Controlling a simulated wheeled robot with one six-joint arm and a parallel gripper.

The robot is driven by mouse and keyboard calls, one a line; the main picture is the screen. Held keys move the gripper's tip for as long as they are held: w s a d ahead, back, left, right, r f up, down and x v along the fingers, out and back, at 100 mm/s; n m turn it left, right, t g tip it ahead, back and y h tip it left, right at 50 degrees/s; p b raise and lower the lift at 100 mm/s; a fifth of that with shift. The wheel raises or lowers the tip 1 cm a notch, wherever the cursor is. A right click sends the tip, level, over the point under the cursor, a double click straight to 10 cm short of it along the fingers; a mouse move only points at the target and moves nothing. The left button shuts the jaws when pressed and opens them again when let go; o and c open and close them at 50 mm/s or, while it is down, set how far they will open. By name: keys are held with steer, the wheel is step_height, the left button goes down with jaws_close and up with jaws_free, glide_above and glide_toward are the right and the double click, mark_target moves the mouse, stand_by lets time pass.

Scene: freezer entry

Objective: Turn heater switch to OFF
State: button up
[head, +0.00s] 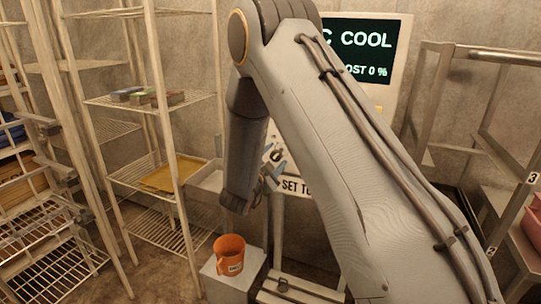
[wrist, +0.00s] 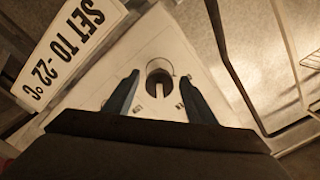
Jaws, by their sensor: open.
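The switch (wrist: 159,88) looks like a round dark dial with a pale bar, on a white panel (wrist: 150,45) in the wrist view. Small marks beside it are too small to read, so its setting cannot be told. My gripper (wrist: 160,77) is open, with one blue finger on each side of the dial in the picture. Nothing is between the fingers but the view of the dial, and contact cannot be judged. In the head view my gripper (head: 274,160) is in front of the panel, partly hidden by my arm.
A sign reading "SET TO -22" (wrist: 68,45) is beside the panel. A screen (head: 365,55) shows "COOL" and "0 %", partly covered by my arm. An orange mug (head: 229,254) stands on a pale block below my gripper. Wire shelves (head: 150,100) are left, a metal rack (head: 490,130) right.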

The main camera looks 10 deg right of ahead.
steer(key=shift+w, duration=0.15)
steer(key=c, duration=1)
steer(key=shift+c, duration=0.2)
steer(key=shift+n, duration=0.4)
steer(key=n, duration=0.2)
steer(key=shift+n, duration=0.4)
steer(key=n, duration=0.3)
steer(key=shift+r+n, duration=0.1)
steer(key=shift+n, duration=0.2)
steer(key=n, duration=0.6)
steer(key=shift+r+n, duration=0.1)
steer(key=shift+n, duration=0.2)
steer(key=shift+w, duration=0.1)
